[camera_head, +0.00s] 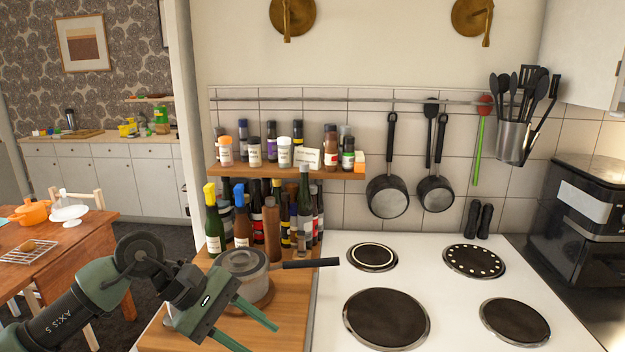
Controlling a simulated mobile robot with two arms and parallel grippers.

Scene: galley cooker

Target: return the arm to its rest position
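My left gripper (263,338) reaches in from the lower left, over the wooden counter (283,325). Its two green fingers are apart with nothing visible between them; the near finger runs to the bottom edge. A small lidded saucepan (258,284) stands on the wooden counter just behind the gripper. Its black handle points right towards the cooker. The gripper's body hides part of the saucepan's left side, and I cannot tell whether they touch. My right gripper is not in view.
A white cooker (451,297) with round hotplates and nothing on them lies to the right. Several bottles (305,210) stand behind the saucepan, under a spice shelf (290,172). Pans (388,196) hang on the wall. A dining table (75,243) is at the left.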

